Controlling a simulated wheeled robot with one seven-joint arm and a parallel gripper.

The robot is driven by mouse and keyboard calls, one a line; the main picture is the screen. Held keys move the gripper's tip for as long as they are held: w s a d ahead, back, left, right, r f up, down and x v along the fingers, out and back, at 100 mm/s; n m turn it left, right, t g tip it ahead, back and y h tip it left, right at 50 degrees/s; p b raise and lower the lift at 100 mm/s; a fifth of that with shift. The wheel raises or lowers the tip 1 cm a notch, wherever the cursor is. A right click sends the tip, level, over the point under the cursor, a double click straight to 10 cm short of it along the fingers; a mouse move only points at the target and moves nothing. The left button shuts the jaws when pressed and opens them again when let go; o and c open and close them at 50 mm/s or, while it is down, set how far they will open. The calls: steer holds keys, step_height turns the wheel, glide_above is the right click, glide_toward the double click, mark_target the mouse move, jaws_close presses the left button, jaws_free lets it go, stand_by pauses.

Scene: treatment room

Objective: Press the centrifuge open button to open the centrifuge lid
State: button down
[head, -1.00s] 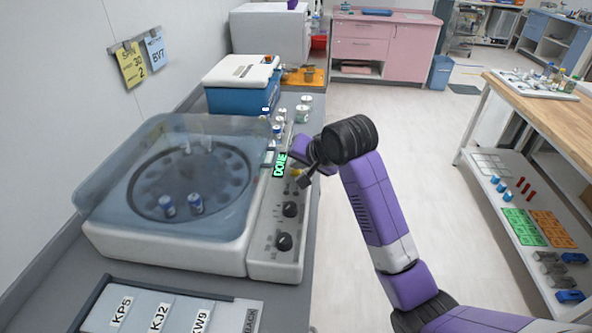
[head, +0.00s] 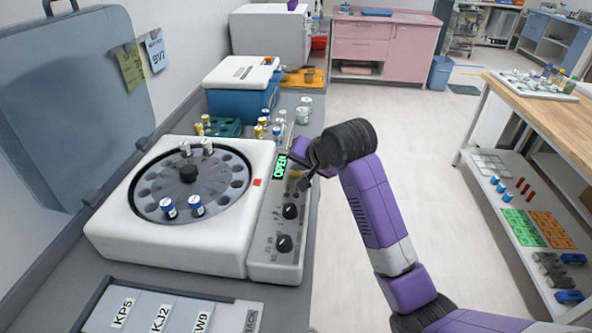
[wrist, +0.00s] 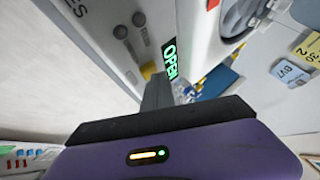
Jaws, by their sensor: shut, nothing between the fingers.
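The white centrifuge (head: 170,250) stands on the counter at left in the head view. Its blue-grey lid (head: 75,100) is raised upright against the wall, baring the round rotor (head: 160,188) with several tubes in it. The display on the control panel (head: 279,168) reads OPEN in green; it also shows in the wrist view (wrist: 170,58). My gripper (head: 301,177) is shut and empty, at the panel just below the display. A yellow button (wrist: 148,70) shows just beyond the fingertips in the wrist view. Whether they touch it I cannot tell.
Two dark knobs (head: 287,228) sit lower on the panel. Several vials (head: 262,128) and a blue cooler box (head: 240,95) stand behind the centrifuge. A labelled rack (head: 165,312) lies in front. The floor to the right is clear.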

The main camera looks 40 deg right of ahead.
mark_target(298, 174)
steer(key=shift+r+p, duration=0.55)
steer(key=shift+r, duration=0.1)
steer(key=shift+r, duration=0.1)
step_height(298, 174, up, 5)
steer(key=p, duration=0.5)
steer(key=shift+p, duration=0.3)
stand_by(0.4)
